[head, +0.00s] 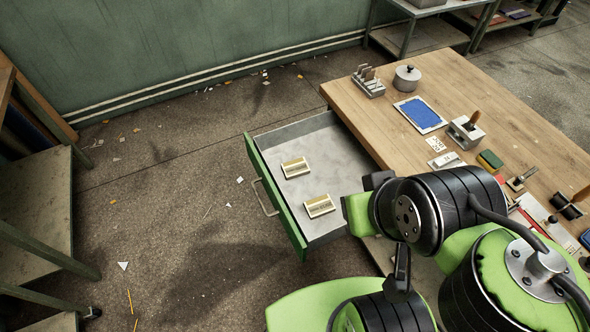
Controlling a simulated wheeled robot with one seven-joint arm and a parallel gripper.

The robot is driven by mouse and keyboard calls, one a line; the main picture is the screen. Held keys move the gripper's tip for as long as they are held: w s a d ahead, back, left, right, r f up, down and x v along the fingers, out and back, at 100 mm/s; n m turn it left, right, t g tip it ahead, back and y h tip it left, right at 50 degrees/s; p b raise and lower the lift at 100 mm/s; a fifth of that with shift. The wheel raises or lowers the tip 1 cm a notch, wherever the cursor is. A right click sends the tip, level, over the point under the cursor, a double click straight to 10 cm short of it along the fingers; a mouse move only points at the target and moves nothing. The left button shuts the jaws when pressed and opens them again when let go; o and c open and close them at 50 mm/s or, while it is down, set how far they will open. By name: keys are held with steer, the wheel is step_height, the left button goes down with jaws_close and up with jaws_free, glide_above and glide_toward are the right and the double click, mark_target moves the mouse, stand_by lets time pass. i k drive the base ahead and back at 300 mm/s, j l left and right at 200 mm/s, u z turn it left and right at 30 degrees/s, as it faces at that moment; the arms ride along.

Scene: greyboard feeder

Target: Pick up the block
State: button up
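Two small blocks with cream tops and brass-coloured edges lie in the open drawer (327,149). I cannot tell which one the task means. My green and black arm fills the lower right, just right of the drawer. No gripper fingertips can be made out, and nothing of mine touches either block.
The drawer's green front has a metal handle (265,198). The wooden workbench (480,90) holds a slotted rack (368,82), a lidded pot (407,78), a blue pad (420,113), a sponge (490,161) and several tools.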

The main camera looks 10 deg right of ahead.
mark_target(297, 167)
steer(key=z, duration=3.95)
steer(key=u, duration=2)
steer(key=k+u, duration=0.1)
steer(key=u, duration=1.85)
steer(key=i+j, duration=0.1)
steer(key=j, duration=0.3)
steer(key=i+j+u, duration=0.15)
steer(key=i+j, duration=0.7)
